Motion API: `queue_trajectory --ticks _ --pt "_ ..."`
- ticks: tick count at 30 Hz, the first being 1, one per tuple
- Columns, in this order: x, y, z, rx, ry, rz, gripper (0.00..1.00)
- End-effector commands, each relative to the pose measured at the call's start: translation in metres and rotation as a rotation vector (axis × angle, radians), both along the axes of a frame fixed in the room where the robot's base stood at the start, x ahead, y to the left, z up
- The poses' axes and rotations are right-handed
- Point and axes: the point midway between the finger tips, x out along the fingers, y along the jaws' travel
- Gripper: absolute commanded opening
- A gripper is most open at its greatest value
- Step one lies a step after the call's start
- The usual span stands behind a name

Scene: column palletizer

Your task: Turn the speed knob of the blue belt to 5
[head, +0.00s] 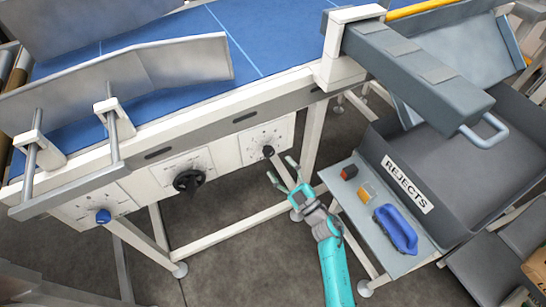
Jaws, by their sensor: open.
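The blue belt (222,45) runs across the top of a white frame in the head view. Its front side carries three dial panels. The right panel (254,137) has a small black knob (268,152) with markings around it. The middle panel has a larger black star-shaped handwheel (189,181). The left panel has a blue knob (103,216). The panel markings are too small to read, so I cannot tell which is the speed knob or its setting. My gripper (280,168) is open and empty, just below and right of the small black knob, seemingly apart from it.
A grey shelf (362,221) right of my gripper holds a dark red-ended block (349,172), an orange block (367,191) and a blue-handled tool (396,229). Behind it is a grey REJECTS bin (438,171). White frame legs (314,133) stand close to my gripper.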

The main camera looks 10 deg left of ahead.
Motion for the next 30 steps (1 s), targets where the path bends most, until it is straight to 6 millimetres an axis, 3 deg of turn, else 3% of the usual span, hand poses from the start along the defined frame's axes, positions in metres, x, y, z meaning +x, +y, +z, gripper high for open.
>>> queue_trajectory --ticks 3,10,30 --pt "-0.015 -0.017 -0.008 -0.001 0.002 -0.002 0.64" --pt "-0.032 -0.035 -0.016 0.000 0.001 -0.002 0.64" --pt "-0.036 -0.038 -0.018 0.000 0.000 0.000 0.64"
